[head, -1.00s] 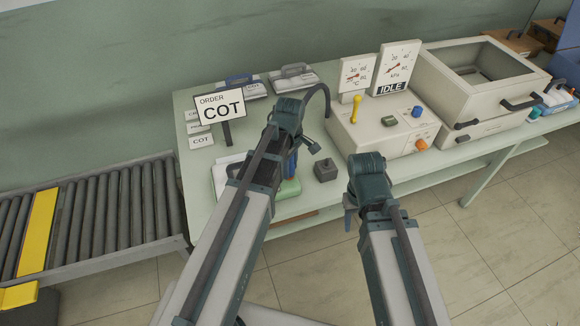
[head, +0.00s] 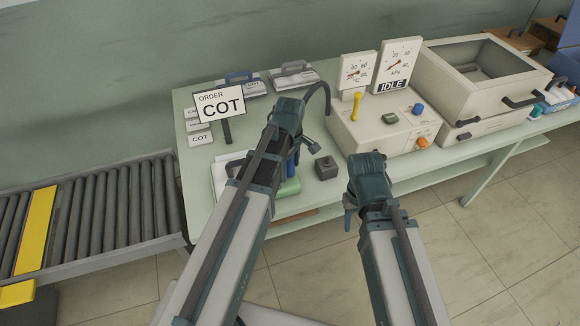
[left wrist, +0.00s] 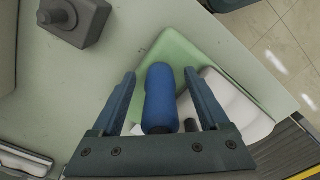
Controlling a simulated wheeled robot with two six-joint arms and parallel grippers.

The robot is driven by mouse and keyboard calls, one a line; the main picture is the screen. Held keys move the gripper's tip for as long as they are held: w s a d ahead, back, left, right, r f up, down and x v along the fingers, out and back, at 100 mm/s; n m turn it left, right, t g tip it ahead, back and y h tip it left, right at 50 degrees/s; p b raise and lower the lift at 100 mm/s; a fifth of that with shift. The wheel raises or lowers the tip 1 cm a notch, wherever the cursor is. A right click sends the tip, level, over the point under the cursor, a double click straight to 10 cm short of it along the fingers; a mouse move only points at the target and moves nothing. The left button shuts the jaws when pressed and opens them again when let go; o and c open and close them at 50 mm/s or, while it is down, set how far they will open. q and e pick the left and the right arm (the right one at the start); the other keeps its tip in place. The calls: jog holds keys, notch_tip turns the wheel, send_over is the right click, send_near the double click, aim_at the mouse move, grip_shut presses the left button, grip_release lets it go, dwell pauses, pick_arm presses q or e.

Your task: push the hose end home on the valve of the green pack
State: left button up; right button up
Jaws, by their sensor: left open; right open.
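The green pack (head: 287,188) lies near the front edge of the table, mostly behind my left arm. It also shows in the left wrist view (left wrist: 178,50). The blue hose end (left wrist: 160,90) stands over the pack between the two fingers of my left gripper (left wrist: 158,92), which is open with gaps beside it. In the head view a bit of blue (head: 292,163) shows beside my left arm. The valve is hidden, and I cannot tell how far the hose end sits on it. My right gripper (head: 350,208) is open and empty in front of the table edge.
A dark hose (head: 327,95) arches between my left wrist and the cream pump unit (head: 380,120) marked IDLE. A grey block with a knob (head: 326,168) stands right of the pack. An order sign reading COT (head: 220,105) stands behind. A roller conveyor (head: 105,215) is at left.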

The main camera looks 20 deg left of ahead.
pick_arm(q)
jog(key=shift+r, duration=0.1)
notch_tip(320, 180, up, 14)
jog(key=p, duration=1.4)
jog(key=shift+f, duration=0.2)
jog(key=shift+s+d+f, duration=0.1)
jog(key=shift+s+d, duration=0.1)
jog(key=s+d+f+m+b, duration=0.1)
jog(key=s+d+m, duration=0.4)
jog(key=s+m, duration=0.2)
jog(key=s+d+f+m+y+b, duration=0.1)
jog(key=s+d+m, duration=0.3)
jog(key=m, duration=0.7)
jog(key=s, duration=0.2)
jog(key=shift+s+d, duration=0.4)
dwell(0.9)
